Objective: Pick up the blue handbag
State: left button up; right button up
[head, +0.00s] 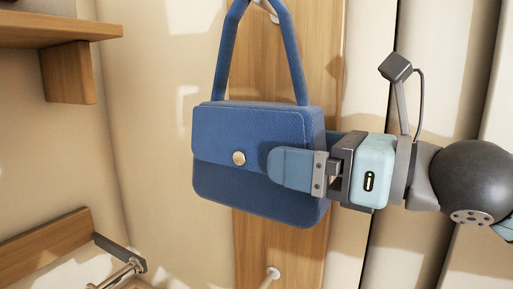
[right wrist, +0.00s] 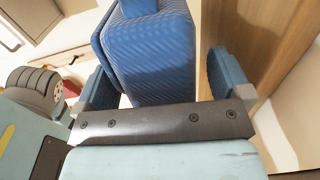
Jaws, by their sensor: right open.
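A blue handbag (head: 245,135) with a front flap and a round gold clasp hangs by its strap from a hook (head: 268,8) on a wooden panel. My right gripper (head: 303,156) comes in from the right at the bag's right side. One blue finger is in front of the bag's lower right part, the other is mostly hidden behind it. In the right wrist view the bag (right wrist: 150,60) lies between the two open fingers, with a gap to the right finger. Contact with the left finger cannot be told. My left gripper is not in view.
The wooden panel (head: 275,255) stands close behind the bag and has a lower peg (head: 271,273). A wooden shelf (head: 55,30) is at the upper left. A wooden board (head: 45,243) with a metal bar is at the lower left. Room left of the bag is clear.

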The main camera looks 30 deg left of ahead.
aim_at(302, 87)
jog(key=shift+w+a, duration=0.1)
jog(key=shift+a, duration=0.7)
jog(key=shift+d, duration=0.15)
jog(key=shift+c, duration=0.6)
jog(key=c, duration=1.1)
jog(key=shift+c, duration=0.2)
jog(key=shift+r, duration=0.25)
jog(key=shift+s+r+b, duration=0.15)
jog(key=shift+s+b, duration=0.1)
jog(key=shift+b, duration=0.1)
notch_tip(302, 87, up, 7)
jog(key=shift+f, duration=0.1)
jog(key=s+b, duration=0.5)
jog(key=s, duration=1.4)
jog(key=shift+s+a+f+b, duration=0.25)
jog(key=shift+s+a+b, duration=0.1)
jog(key=shift+a, duration=0.05)
